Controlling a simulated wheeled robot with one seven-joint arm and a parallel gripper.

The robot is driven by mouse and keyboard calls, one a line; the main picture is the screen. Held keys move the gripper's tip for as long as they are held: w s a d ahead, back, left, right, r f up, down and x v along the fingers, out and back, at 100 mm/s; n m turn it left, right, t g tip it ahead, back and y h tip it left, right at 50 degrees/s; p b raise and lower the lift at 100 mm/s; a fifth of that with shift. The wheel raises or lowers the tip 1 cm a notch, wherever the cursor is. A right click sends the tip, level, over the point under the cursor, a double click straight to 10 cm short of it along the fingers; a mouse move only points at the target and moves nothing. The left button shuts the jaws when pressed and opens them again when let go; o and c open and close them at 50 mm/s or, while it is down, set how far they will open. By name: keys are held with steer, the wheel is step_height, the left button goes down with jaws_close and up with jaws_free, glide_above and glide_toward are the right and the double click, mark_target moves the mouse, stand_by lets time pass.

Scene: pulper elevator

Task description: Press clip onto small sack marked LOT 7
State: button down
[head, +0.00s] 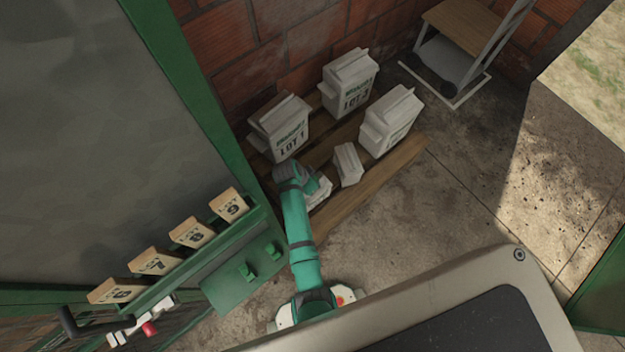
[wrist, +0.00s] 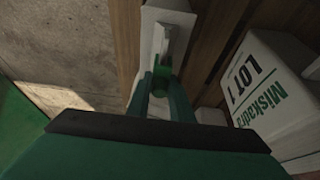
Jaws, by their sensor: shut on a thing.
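My gripper (head: 318,187) is low over the front of the pallet, at a small white sack (head: 319,196). In the wrist view the gripper (wrist: 162,88) is shut on a small green clip (wrist: 162,72). The clip is at the raised top fold of this small sack (wrist: 176,14). I cannot tell whether it grips the fold or only touches it. No marking on this sack can be read; my arm and gripper cover much of it in the head view. Another small white sack (head: 348,166) stands just right of it, its marking not readable.
Larger white sacks stand behind: LOT 1 (head: 280,128), another marked LOT (head: 349,83) and one at right (head: 391,122). They share the wooden pallet (head: 403,158). Green clips (head: 248,271) sit on a green shelf (head: 226,283) below numbered wooden tags (head: 155,263). Floor at right is clear.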

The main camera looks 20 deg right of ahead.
steer(key=shift+f, duration=0.55)
steer(key=shift+a, duration=0.1)
steer(key=c, duration=1)
jaws_free()
steer(key=shift+s, duration=0.1)
steer(key=shift+r, duration=1.7)
steer(key=shift+d+r, duration=0.2)
steer(key=shift+r, duration=0.6)
steer(key=shift+a+r, duration=0.1)
steer(key=shift+r, duration=0.9)
